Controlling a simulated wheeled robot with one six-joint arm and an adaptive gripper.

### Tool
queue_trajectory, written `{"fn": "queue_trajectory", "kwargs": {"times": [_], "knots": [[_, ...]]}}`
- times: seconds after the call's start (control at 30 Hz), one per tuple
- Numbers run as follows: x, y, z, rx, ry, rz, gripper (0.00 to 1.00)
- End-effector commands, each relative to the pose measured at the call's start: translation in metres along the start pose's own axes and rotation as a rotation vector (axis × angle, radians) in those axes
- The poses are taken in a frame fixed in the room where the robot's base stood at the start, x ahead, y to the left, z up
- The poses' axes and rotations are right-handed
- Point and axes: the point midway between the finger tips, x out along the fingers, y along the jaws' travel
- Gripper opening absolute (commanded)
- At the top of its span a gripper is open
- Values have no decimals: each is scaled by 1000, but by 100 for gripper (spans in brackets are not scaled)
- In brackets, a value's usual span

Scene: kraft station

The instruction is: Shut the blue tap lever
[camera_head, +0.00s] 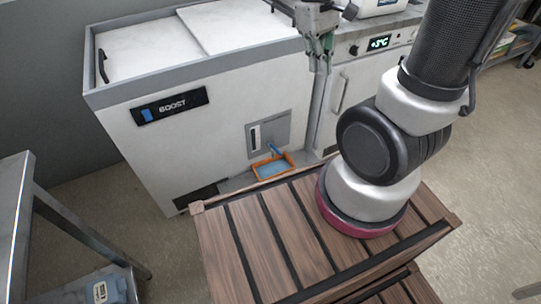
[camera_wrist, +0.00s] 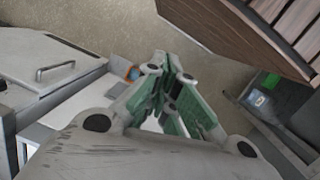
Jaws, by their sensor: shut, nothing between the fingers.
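The blue tap lever (camera_head: 274,149) sticks out from a grey panel (camera_head: 268,133) on the front of the white chest unit, above a small orange tray (camera_head: 291,159) with a light blue inside. My gripper (camera_head: 319,66) is well above and a little right of the lever in the head view, apart from it. It is shut and empty, with its green-padded fingers together in the wrist view (camera_wrist: 176,68). In the wrist view a small blue spot by an orange edge, likely the tap and tray (camera_wrist: 134,73), shows left of the fingers. How far the lever is turned is too small to tell.
The white BOOST chest (camera_head: 190,125) stands at the back left. A cabinet with a +3°C display (camera_head: 379,43) stands right of it. My arm is above a slatted wooden platform (camera_head: 270,240). A metal table (camera_head: 22,210) is at the left. Floor shows between them.

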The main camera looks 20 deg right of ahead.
Motion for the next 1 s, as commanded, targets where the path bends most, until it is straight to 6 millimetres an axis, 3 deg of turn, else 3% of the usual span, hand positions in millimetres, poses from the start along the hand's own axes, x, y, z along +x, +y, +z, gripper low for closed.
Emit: {"fn": "queue_trajectory", "kwargs": {"times": [0.27,0.57,0.77,1.0], "knots": [[60,1,-62,-202,-215,128,0],[149,-4,-131,-469,-394,281,0],[226,-13,-171,-677,-486,377,0],[338,-32,-211,-973,-558,477,0]]}}
